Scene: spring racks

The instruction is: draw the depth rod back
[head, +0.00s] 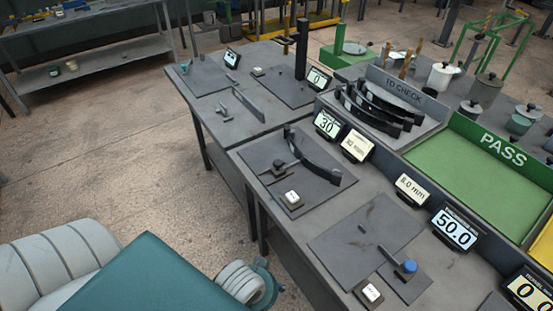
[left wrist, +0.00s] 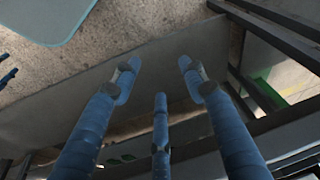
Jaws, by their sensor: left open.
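A thin dark rod (head: 389,257) lies low along a dark plate near the front right of the bench in the head view. Its near end meets a blue knob (head: 409,266) on a small dark base plate. I take this to be the depth rod, but it is too small to be sure. My left gripper (left wrist: 159,74) shows in the left wrist view with its blue fingers spread apart and nothing between them. No rod or knob can be made out in that view. My right gripper is not in view.
The bench also holds a dark plate with a curved black spring (head: 318,160), a 50.0 display (head: 454,229), and a green PASS tray (head: 470,155). More springs (head: 375,105) lie in the TO CHECK tray. Open floor (head: 110,150) lies left of the bench.

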